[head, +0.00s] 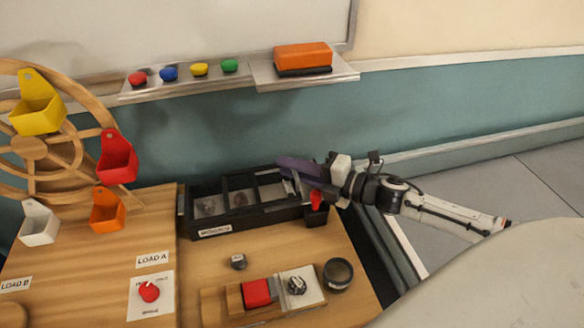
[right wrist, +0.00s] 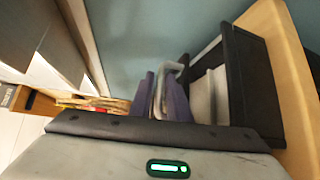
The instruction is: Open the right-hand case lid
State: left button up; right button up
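The black case (head: 245,225) stands at the back of the wooden table, with several framed sections side by side. It also shows in the right wrist view (right wrist: 252,75). My right gripper (head: 292,172) reaches in from the right, over the case's right end, and hides part of it. In the right wrist view its two purple fingers (right wrist: 160,100) stand a little apart, with a pale bent bar (right wrist: 168,76), seemingly a handle, between them. Whether they press on it, I cannot tell. The right-hand lid looks down, but is partly hidden. My left gripper is out of view.
A black holder with a red item (head: 316,202) stands by the case's right end. In front are a small dark knob (head: 239,261), a wooden block with a red piece (head: 256,293) and a dark round cup (head: 338,273). A wooden wheel with coloured bins (head: 34,148) stands left.

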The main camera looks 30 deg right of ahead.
jog(key=v, duration=1)
jog(key=shift+s+d, duration=0.1)
jog(key=shift+s, duration=0.05)
